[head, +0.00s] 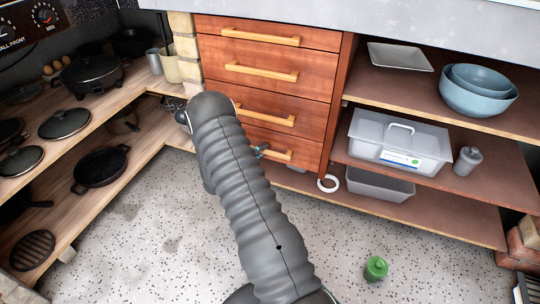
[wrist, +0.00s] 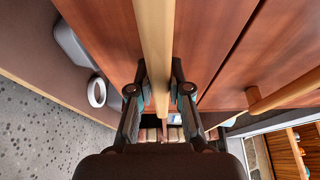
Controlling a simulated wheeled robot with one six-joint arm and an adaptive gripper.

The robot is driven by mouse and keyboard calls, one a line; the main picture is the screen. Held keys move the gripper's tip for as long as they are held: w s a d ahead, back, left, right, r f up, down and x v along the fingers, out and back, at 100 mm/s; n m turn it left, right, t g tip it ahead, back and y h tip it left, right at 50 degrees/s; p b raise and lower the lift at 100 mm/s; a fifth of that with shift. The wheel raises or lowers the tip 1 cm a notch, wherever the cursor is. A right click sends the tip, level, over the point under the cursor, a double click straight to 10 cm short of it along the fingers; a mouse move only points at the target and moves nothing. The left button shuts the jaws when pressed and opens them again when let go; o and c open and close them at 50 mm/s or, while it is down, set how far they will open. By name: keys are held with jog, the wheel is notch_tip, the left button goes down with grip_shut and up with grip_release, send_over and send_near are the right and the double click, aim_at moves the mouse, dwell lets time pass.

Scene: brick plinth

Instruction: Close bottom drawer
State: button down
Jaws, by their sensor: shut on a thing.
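The bottom drawer (head: 307,160) is the lowest of the stacked reddish wooden drawers in the head view. Its light wooden bar handle (head: 283,155) is partly hidden by my arm. My gripper (head: 261,151) is at the left part of this handle, mostly behind the arm. In the wrist view, the handle (wrist: 155,45) runs down the middle, and my gripper (wrist: 159,90) has a finger on each side of it, shut on it. The drawer front also shows in the wrist view (wrist: 205,40). I cannot tell how far the drawer stands out.
Above are more drawers with bar handles (head: 262,72). To the right, open shelves hold blue bowls (head: 478,90), a lidded clear box (head: 398,140) and a grey tub (head: 380,184). A white ring (head: 328,184) is near the drawer. A green bottle (head: 376,268) stands on the speckled floor.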

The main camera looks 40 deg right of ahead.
jog(key=shift+w+d, duration=0.1)
jog(key=shift+d, duration=0.1)
jog(key=c, duration=1.1)
grip_release()
jog(key=shift+d, duration=0.2)
jog(key=shift+a, duration=0.15)
jog(key=shift+a, duration=0.1)
jog(key=shift+a, duration=0.55)
jog(key=a, duration=0.3)
jog(key=s+a, duration=0.1)
jog(key=a, duration=0.3)
jog(key=s+a, duration=0.1)
jog(key=a, duration=0.2)
jog(key=shift+a, duration=0.3)
jog(key=shift+w, duration=0.1)
